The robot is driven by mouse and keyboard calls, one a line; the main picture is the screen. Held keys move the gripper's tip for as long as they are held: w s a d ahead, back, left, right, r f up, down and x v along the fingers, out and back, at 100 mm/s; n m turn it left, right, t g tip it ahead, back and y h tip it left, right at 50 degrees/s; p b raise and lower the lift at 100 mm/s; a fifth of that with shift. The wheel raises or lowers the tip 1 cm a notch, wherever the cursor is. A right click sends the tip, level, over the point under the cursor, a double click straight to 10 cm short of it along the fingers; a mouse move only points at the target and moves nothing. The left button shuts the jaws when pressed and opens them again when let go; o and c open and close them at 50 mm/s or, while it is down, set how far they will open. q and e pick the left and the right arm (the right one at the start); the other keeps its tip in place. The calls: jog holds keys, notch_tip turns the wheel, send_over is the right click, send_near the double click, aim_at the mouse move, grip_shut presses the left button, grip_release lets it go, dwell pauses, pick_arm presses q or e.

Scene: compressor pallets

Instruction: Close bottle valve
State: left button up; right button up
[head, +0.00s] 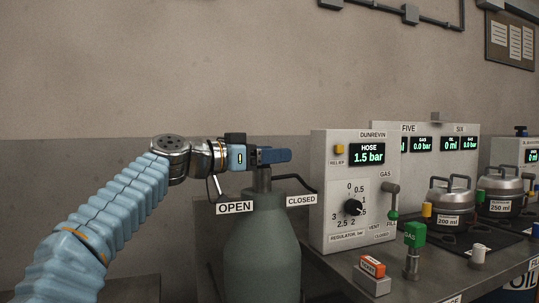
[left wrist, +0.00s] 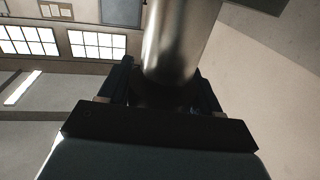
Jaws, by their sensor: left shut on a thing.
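The bottle (head: 262,240) is a grey-green cylinder standing upright left of the control box. Its grey valve neck (head: 262,181) rises from the top. My left gripper (head: 272,156) comes in level from the left and is shut on the bottle valve at the top of the neck, with blue fingers extending to the right. The gripper hides the valve handle, so its angle cannot be told. In the left wrist view, a shiny metal cylinder (left wrist: 180,40) stands between the two dark fingers (left wrist: 165,88). An OPEN label (head: 234,208) is left of the neck and a CLOSED label (head: 301,200) right.
The control box (head: 335,200) stands close right of the bottle, with a display (head: 368,154) reading HOSE 1.5 bar. A dark hose (head: 295,180) runs from the neck towards it.

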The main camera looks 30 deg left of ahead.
pick_arm(q)
jog(key=shift+m+h, duration=0.3)
jog(key=shift+h, duration=0.1)
jog(key=shift+g+h, duration=0.3)
jog(key=shift+g, duration=0.1)
jog(key=shift+d+r+m+g+h+p, duration=0.1)
jog(key=shift+m+g+h+p, duration=0.2)
jog(key=shift+m+g+h, duration=0.5)
jog(key=m+g+h+p, duration=0.2)
jog(key=g, duration=0.1)
jog(key=shift+s+d+r+m+h, duration=0.1)
jog(key=shift+s+m+h, duration=0.1)
jog(key=shift+m+h, duration=0.2)
jog(key=shift+s+d+m+g+h+p, duration=0.15)
jog(key=shift+m+g+h+p, duration=0.35)
jog(key=shift+m+g+p, duration=0.3)
jog(key=shift+g, duration=0.3)
jog(key=o, duration=1)
jog(key=shift+f, duration=0.2)
jog(key=shift+c, duration=0.2)
